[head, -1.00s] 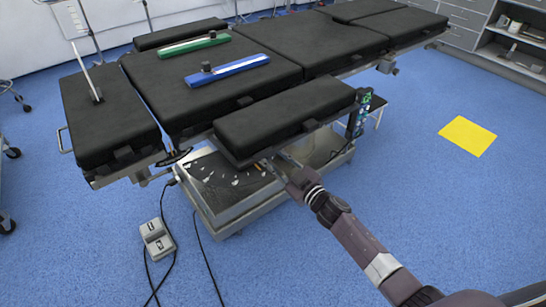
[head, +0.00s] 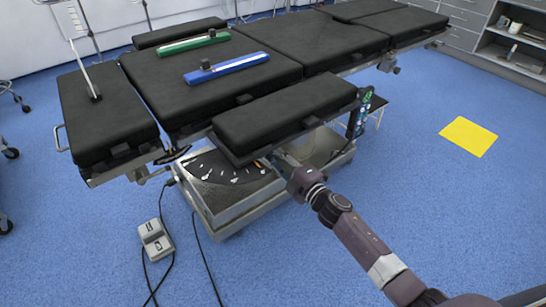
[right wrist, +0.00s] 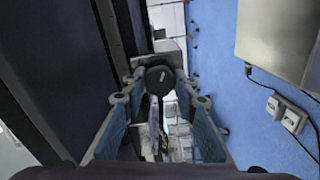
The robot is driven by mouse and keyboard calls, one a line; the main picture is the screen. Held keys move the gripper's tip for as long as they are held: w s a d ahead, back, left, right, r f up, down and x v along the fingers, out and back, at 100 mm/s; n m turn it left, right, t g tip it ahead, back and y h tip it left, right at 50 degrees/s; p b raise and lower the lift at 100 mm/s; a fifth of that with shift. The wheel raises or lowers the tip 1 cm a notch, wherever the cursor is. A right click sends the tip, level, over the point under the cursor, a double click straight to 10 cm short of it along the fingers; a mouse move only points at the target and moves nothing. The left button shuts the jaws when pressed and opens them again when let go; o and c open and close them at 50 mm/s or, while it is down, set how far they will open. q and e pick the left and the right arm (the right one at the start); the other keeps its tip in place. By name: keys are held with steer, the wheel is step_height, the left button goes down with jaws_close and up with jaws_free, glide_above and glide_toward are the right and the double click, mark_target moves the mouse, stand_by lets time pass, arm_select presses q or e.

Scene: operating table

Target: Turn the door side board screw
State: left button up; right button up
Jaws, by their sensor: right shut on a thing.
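The door side board (head: 285,112) is a black padded board along the near side of the operating table. A dark round screw knob (right wrist: 160,80) shows in the right wrist view, between the two fingers of my right gripper (right wrist: 155,100). The gripper is shut on this screw, below the board's edge. In the head view my right gripper (head: 277,163) is just under the board's lower edge, and the board and my wrist partly hide its fingertips. The screw itself cannot be made out in the head view. My left gripper is not in view.
The table's metal base (head: 235,203) stands close below the gripper. A grey foot pedal (head: 154,239) with cables lies on the blue floor. A hand control (head: 360,113) hangs at the board's right end. The floor around the yellow square (head: 468,136) is clear.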

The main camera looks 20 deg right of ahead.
steer(key=n+b, duration=0.1)
steer(key=n, duration=0.2)
steer(key=shift+f, duration=0.15)
steer(key=shift+n, duration=0.4)
steer(key=n+b, duration=0.2)
steer(key=n, duration=0.3)
steer(key=shift+n, duration=0.3)
steer(key=n+b, duration=0.1)
steer(key=n, duration=0.3)
steer(key=shift+n, duration=0.3)
steer(key=n+b, duration=0.1)
steer(key=n, duration=0.5)
steer(key=shift+n, duration=0.3)
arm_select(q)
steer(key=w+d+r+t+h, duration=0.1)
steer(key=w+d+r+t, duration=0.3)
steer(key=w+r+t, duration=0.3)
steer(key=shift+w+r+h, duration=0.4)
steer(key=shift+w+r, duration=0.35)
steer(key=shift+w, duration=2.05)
arm_select(e)
steer(key=shift+n, duration=1.2)
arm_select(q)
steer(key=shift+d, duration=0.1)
